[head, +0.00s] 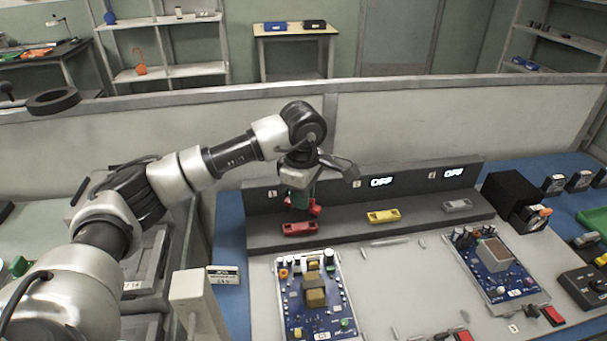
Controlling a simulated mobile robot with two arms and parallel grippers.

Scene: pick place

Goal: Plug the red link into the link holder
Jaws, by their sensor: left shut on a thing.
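My left gripper (304,200) points down over the left end of the dark link holder (345,232). It is shut on a small red link (316,208), partly hidden by the fingers. The link is above and slightly right of a red socket piece (299,228) on the holder's ledge. I cannot tell whether the two touch. A yellow piece (383,216) and a grey piece (457,205) sit farther right on the same ledge. My right gripper is not in view.
A blue circuit board (315,300) lies in front of the holder, another (495,265) to the right. A black box (512,197) stands at the holder's right end. Small loose parts lie between the boards.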

